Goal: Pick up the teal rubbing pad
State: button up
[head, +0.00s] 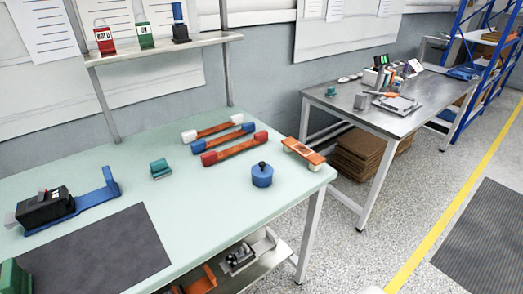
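A small teal block (160,168), which looks like the rubbing pad, lies on the pale green top of the near workbench (215,195). It sits left of the colored bars, with bare bench around it. A smaller teal item (331,91) rests near the left end of the grey far table (350,103); it is too small to tell what it is. My gripper is not in view.
On the near bench are a black device on a blue holder (45,207), a dark mat (95,252), orange bars with colored ends (235,149), a blue knobbed cylinder (262,175) and an orange-and-white piece (303,152). A shelf (160,47) stands above the back.

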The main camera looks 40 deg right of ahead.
aim_at(159, 168)
jog(key=i+j, duration=0.1)
jog(key=j, duration=0.25)
jog(key=i+j, duration=0.15)
jog(key=j, duration=0.15)
jog(key=i+j, duration=0.1)
jog(key=j, duration=0.25)
jog(key=i+j+z, duration=0.1)
jog(key=j, duration=0.25)
